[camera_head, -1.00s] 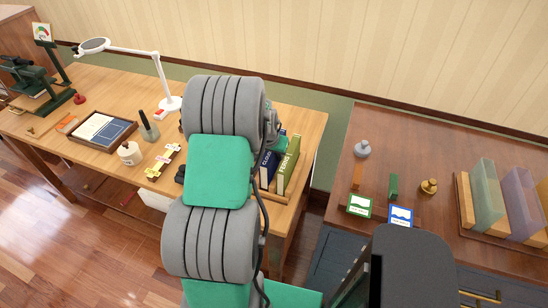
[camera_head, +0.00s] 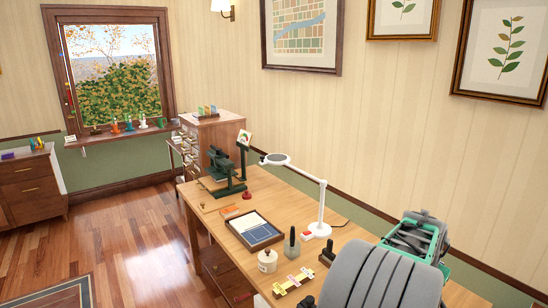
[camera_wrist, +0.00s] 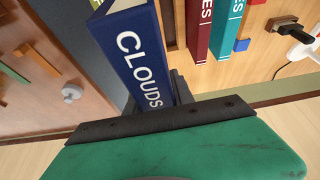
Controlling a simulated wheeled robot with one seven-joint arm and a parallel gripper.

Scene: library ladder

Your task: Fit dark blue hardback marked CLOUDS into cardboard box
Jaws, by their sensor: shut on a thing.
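The dark blue hardback marked CLOUDS (camera_wrist: 142,55) fills the middle of the wrist view, its spine lettering facing the camera. My gripper (camera_wrist: 155,98) is shut on it at its lower end; dark fingers show on both sides of the spine. In the head view only grey and green parts of my arm show at the lower right; my gripper and the blue book are out of sight there. I cannot make out the cardboard box in either current view.
The wrist view shows a dark red book (camera_wrist: 199,28) and a teal book (camera_wrist: 228,28) beyond the held one. In the head view the wooden desk (camera_head: 300,236) carries a white lamp (camera_head: 321,205), a tray (camera_head: 255,230) and a green press (camera_head: 226,172). Open floor (camera_head: 140,245) lies left.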

